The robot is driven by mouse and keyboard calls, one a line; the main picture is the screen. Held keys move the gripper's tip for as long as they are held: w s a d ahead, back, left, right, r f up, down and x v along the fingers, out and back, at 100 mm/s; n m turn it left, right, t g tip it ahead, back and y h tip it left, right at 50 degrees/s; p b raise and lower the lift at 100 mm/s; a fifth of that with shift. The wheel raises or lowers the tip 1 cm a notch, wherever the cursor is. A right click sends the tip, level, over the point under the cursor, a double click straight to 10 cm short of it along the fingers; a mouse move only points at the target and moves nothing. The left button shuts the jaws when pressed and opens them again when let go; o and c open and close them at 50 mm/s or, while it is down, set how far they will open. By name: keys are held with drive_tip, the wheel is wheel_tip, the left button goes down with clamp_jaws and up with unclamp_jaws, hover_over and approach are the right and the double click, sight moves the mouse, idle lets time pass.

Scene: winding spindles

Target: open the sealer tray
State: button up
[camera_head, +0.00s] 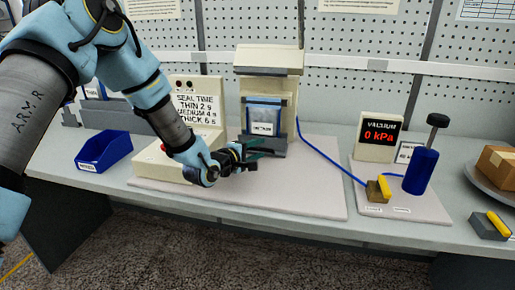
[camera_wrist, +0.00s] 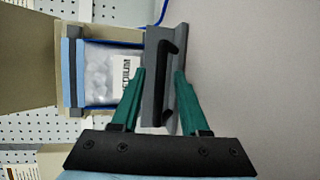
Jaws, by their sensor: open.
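The sealer (camera_head: 268,60) is a cream housing at the back middle of the bench. Its front holds a blue-framed pouch (camera_head: 264,115) with a label, which reads MEDIUM in the wrist view. Below the pouch is the grey tray front (camera_head: 277,144); it also shows in the wrist view (camera_wrist: 179,50) with a black bar handle (camera_wrist: 165,90). My gripper (camera_wrist: 160,80) is open, its green fingers on either side of the handle. Whether they touch it I cannot tell. In the head view my gripper (camera_head: 254,152) is at the tray front and partly hides it.
A cream control box (camera_head: 190,95) with a seal-time sign stands left of the sealer, close to my arm. A blue bin (camera_head: 103,151) is farther left. A vacuum display (camera_head: 380,133) and blue pump (camera_head: 421,170) stand right. The mat (camera_head: 310,195) before the sealer is clear.

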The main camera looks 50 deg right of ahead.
drive_tip(key=shift+c, duration=0.4)
clamp_jaws()
idle(1.0)
